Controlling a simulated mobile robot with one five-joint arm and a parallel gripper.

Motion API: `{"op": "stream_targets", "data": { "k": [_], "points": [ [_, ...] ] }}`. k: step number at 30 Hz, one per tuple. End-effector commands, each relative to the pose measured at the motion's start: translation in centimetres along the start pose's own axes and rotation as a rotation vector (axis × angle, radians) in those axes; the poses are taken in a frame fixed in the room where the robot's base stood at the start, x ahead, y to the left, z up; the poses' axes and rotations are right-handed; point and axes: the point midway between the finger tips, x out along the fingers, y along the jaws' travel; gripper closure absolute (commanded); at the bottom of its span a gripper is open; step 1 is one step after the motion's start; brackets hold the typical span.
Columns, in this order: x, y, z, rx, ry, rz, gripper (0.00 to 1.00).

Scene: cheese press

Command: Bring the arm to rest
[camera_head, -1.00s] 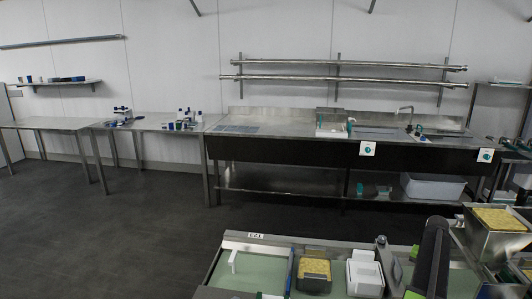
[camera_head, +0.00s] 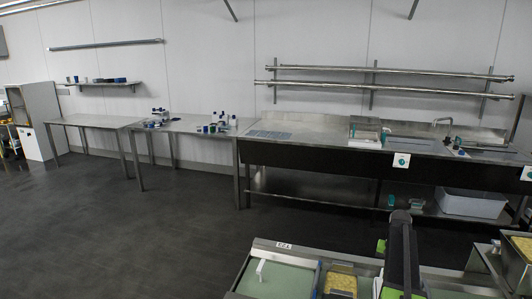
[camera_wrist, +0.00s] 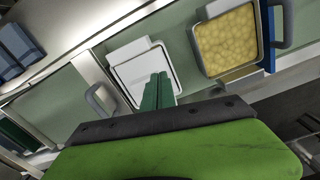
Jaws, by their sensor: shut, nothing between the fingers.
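My arm (camera_head: 401,255) stands at the lower right of the head view, over the near bench; my gripper's tips are not visible there. In the wrist view my gripper (camera_wrist: 158,88) shows two green fingers pressed together, shut and empty. They point over a white rectangular container (camera_wrist: 124,52); whether they touch it I cannot tell.
A yellow block in a metal mould (camera_wrist: 226,40) lies beside the white container; it also shows in the head view (camera_head: 341,282). A blue piece (camera_wrist: 269,35) adjoins it. A sink counter (camera_head: 320,158) runs along the back wall. The floor (camera_head: 120,230) at left is open.

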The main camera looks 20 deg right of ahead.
Motion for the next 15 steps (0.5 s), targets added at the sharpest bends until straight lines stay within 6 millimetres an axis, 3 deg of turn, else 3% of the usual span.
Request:
{"op": "stream_targets", "data": {
  "k": [1, 6, 8, 12, 15],
  "points": [
    [-1.3, -4.7, 1.8, -0.066, 0.000, 0.000, 1.00],
    [-3.3, -17.8, 8.9, -0.270, 0.000, 0.000, 1.00],
    [-4.0, -21.8, 12.3, -0.346, 0.000, 0.000, 1.00],
    [-5.8, -29.7, 21.6, -0.528, 0.000, 0.000, 1.00],
    [-6.9, -33.1, 28.8, -0.653, 0.000, 0.001, 1.00]
  ]
}}
